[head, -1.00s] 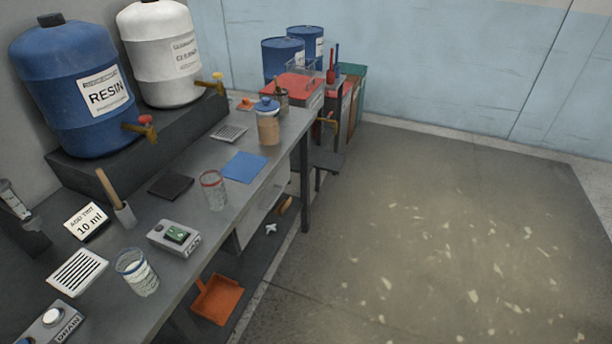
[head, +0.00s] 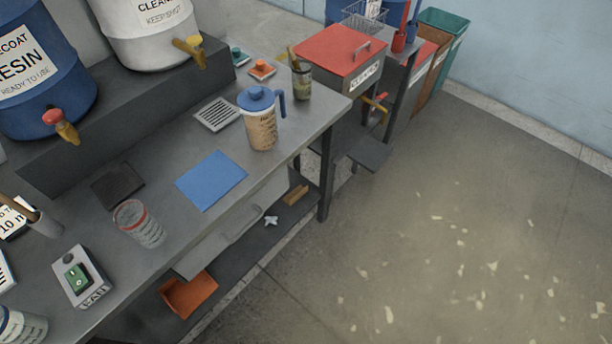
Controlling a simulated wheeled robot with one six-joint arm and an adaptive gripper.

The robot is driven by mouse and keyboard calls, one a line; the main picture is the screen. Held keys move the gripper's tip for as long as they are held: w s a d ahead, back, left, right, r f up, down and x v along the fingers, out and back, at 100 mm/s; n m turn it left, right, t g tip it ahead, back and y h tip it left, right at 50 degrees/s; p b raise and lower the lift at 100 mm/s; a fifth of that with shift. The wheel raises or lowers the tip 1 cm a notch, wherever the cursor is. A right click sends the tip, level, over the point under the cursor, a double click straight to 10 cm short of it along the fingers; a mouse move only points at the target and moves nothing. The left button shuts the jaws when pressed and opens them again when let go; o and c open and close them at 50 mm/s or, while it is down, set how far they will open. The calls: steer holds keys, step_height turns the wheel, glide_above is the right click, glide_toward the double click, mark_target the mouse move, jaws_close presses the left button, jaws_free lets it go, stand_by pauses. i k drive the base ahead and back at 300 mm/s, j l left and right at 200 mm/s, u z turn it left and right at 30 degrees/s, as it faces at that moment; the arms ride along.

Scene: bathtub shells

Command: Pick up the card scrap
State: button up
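No piece in view is plainly marked as the card scrap. A flat blue square sheet (head: 211,180) lies on the grey bench top (head: 190,232), and a dark flat square (head: 118,185) lies to its left. Many small pale scraps (head: 389,314) lie on the floor; I cannot tell whether they are card. A small tan piece (head: 295,195) lies on the lower shelf beside a white cross-shaped item (head: 271,220). My gripper is not in view.
A blue-lidded jug (head: 262,125), a clear cup with a red rim (head: 139,224) and a green-switch box (head: 82,277) stand on the bench. A red-lidded bin (head: 335,55) stands beyond its end. An orange tray (head: 189,294) sits below. Open floor spreads right.

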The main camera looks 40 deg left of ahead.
mark_target(295, 193)
steer(key=i+l+u, duration=0.1)
steer(key=i+u, duration=0.3)
steer(key=i+l+u, duration=0.2)
steer(key=i+u, duration=0.2)
steer(key=i+l+u, duration=0.65)
steer(key=u, duration=0.2)
steer(key=i+l+u, duration=0.75)
steer(key=l, duration=0.2)
steer(key=i+l+u, duration=0.2)
steer(key=l, duration=0.15)
steer(key=j+z, duration=0.05)
